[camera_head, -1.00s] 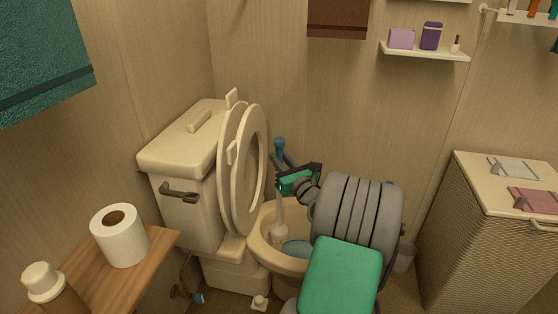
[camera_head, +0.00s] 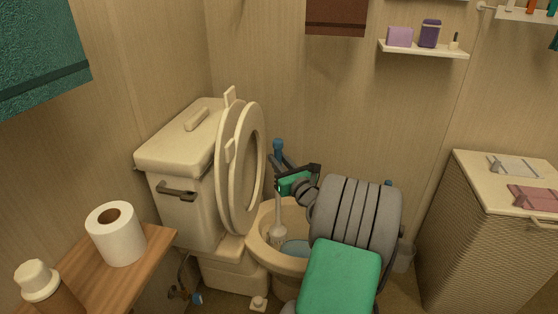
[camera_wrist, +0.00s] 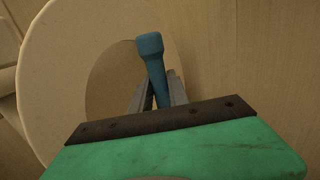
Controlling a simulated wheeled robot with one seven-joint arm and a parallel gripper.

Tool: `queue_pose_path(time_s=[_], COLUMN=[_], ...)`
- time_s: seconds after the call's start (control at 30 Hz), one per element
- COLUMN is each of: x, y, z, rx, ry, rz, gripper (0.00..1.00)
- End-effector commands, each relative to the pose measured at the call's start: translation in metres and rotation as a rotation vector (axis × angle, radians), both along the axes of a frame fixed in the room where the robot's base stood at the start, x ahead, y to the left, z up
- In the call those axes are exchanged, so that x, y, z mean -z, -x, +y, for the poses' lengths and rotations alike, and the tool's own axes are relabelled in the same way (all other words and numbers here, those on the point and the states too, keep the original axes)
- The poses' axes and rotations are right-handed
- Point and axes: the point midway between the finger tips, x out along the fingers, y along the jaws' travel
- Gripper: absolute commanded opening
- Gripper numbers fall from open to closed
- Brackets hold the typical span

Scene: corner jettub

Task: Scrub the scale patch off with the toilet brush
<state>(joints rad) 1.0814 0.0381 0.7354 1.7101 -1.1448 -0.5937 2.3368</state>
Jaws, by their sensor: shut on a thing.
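The toilet brush has a blue handle end (camera_head: 278,150), which also shows in the wrist view (camera_wrist: 151,58). Its pale shaft and white head (camera_head: 278,235) hang down inside the toilet bowl (camera_head: 258,240), at the bowl's left inner wall. My gripper (camera_head: 280,172) is above the bowl and shut on the brush handle; its fingers also show around the handle in the wrist view (camera_wrist: 158,94). The brush stands nearly upright. Blue water (camera_head: 295,247) shows in the bowl. I cannot make out the scale patch; the brush head or my arm may hide it.
The toilet seat and lid (camera_head: 242,165) are raised against the tank (camera_head: 185,150). A wooden shelf (camera_head: 150,250) with a paper roll (camera_head: 117,234) is at the left. A ribbed cabinet (camera_head: 470,245) stands at the right. A wall shelf (camera_head: 425,50) is above.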

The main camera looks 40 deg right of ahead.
Motion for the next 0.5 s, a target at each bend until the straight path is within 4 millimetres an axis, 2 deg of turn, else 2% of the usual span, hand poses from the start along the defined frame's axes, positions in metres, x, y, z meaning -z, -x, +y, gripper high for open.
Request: queue_pose_path(time_s=[0.5], x=[0.004], y=[-0.0035], z=[0.0025], rx=[0.0], ry=[0.0], rz=[-0.001], gripper=[0.0])
